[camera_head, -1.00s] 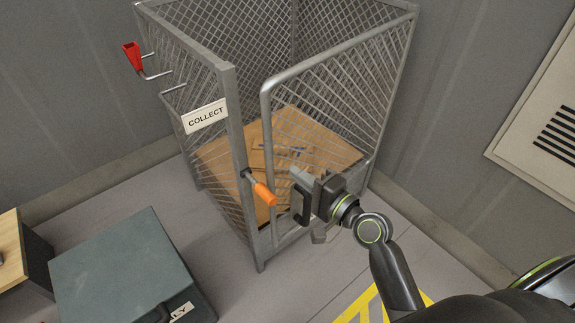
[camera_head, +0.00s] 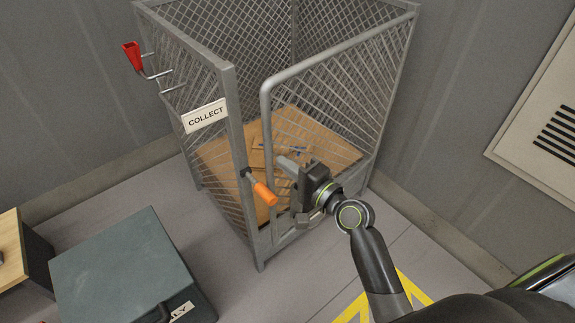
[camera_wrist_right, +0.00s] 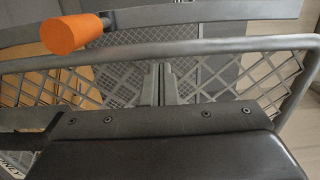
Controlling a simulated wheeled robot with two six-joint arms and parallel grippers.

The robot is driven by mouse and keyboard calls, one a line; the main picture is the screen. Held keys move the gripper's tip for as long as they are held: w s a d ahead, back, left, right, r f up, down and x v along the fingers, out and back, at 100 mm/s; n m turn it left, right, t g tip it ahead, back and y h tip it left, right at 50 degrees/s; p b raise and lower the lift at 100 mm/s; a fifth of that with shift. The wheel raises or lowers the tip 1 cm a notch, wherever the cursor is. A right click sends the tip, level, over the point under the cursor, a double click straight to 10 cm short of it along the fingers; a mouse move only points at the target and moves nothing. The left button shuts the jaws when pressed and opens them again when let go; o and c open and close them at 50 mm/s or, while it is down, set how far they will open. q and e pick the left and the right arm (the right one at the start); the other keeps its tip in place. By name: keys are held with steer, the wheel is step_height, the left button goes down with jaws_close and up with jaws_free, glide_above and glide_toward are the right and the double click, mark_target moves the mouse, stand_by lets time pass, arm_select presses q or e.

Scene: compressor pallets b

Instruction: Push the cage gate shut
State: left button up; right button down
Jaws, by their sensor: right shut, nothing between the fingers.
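The cage gate (camera_head: 338,58) is a grey tube frame with mesh. Its free edge is a little apart from the cage's front post (camera_head: 237,140), so a gap shows between them. An orange handle (camera_head: 264,193) sticks out at the post; it also shows at upper left in the right wrist view (camera_wrist_right: 72,35). My right gripper (camera_head: 284,164) is shut and empty, at the gate's lower part near its free edge. In the right wrist view its fingers (camera_wrist_right: 160,82) lie close to the gate's tube (camera_wrist_right: 215,47); I cannot tell whether they touch. My left gripper is not in view.
A cardboard piece (camera_head: 335,150) lies on the cage floor. A COLLECT sign (camera_head: 205,116) and a red item on a hook (camera_head: 132,57) are on the cage's left side. A dark green case (camera_head: 125,265) stands at lower left.

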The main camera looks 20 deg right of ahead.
steer(key=shift+m+t+h, duration=0.4)
steer(key=shift+m+h, duration=0.3)
steer(key=shift+h, duration=0.1)
steer(key=shift+p+x, duration=0.95)
steer(key=shift+x, duration=2.05)
steer(key=shift+a, duration=0.1)
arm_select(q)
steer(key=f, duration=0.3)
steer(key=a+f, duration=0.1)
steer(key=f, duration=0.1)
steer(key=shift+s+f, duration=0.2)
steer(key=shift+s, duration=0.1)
